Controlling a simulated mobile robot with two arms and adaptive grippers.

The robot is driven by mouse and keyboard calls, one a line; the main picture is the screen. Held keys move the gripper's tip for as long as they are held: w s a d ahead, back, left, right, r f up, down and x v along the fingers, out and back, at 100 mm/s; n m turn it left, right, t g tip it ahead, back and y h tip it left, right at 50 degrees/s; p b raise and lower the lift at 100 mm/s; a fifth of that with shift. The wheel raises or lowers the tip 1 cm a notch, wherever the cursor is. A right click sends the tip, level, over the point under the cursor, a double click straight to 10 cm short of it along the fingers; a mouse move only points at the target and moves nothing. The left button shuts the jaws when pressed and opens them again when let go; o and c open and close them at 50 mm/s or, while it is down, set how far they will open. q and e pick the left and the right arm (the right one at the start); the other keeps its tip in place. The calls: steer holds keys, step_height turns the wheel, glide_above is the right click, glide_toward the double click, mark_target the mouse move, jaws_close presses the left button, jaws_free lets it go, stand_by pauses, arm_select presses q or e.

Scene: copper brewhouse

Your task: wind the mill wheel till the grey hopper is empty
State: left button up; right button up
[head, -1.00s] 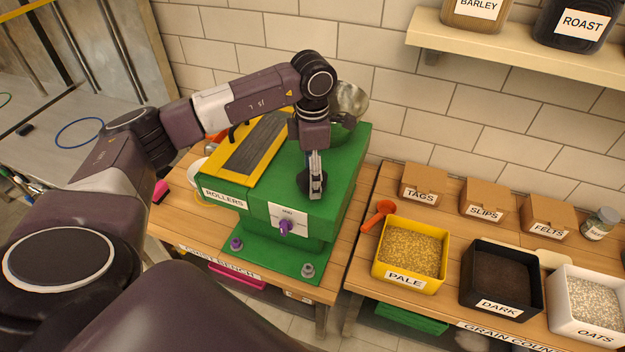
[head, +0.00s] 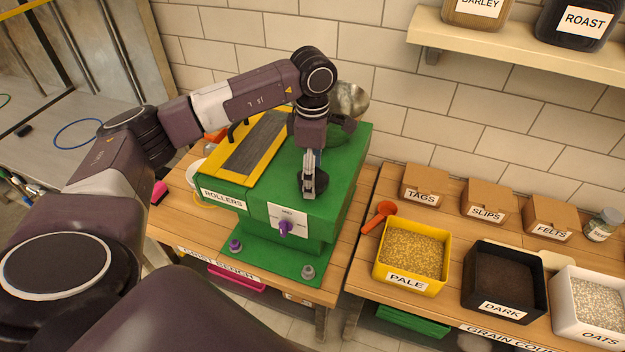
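The green mill (head: 335,190) stands on the wooden bench, with a ROLLERS label on its left side and a purple knob (head: 286,228) on a white plate at its front. A grey metal bowl-like part (head: 352,98), perhaps the hopper, shows behind my wrist; its inside is hidden. My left gripper (head: 308,188) points down over the green top, its fingers close together beside a dark round part. I cannot tell whether they grip anything. I cannot make out a mill wheel clearly. My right gripper is not in view.
A yellow-framed dark panel (head: 256,146) lies on the mill's left. On the right counter are a yellow PALE bin (head: 410,252), a black DARK bin (head: 503,282), a white OATS bin (head: 592,305), an orange scoop (head: 380,213) and cardboard boxes. A shelf (head: 520,50) juts from the wall above.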

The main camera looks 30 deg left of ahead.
arm_select(q)
steer(key=shift+r+p, duration=1.8)
steer(key=shift+r, duration=1.25)
